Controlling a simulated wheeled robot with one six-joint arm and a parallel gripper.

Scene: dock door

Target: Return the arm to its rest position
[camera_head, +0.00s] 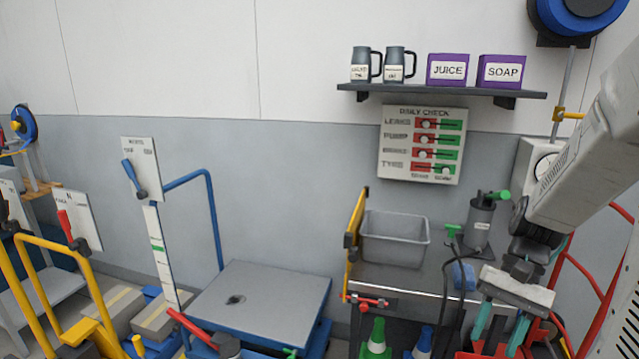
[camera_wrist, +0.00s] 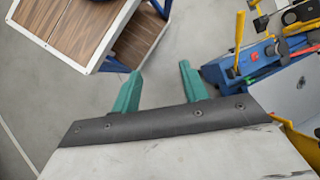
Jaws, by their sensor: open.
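My arm (camera_head: 590,150) comes in from the right edge of the head view and bends down at the wrist. My gripper (camera_head: 498,335) hangs at the lower right, in front of the right side of the grey bench. Its two teal fingers also show in the wrist view (camera_wrist: 158,78). They are spread apart with only bare floor seen between them, so the gripper is open and empty. The fingertips' lower ends are partly lost among things behind them in the head view.
A grey bin (camera_head: 394,240), a dark pump canister (camera_head: 479,222) and a blue sponge-like block (camera_head: 464,276) are on the bench. Red tubing (camera_head: 590,258) is close right of my gripper. A shelf (camera_head: 440,91) holds mugs and purple boxes. A wood-topped cart (camera_wrist: 70,30) is at upper left in the wrist view.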

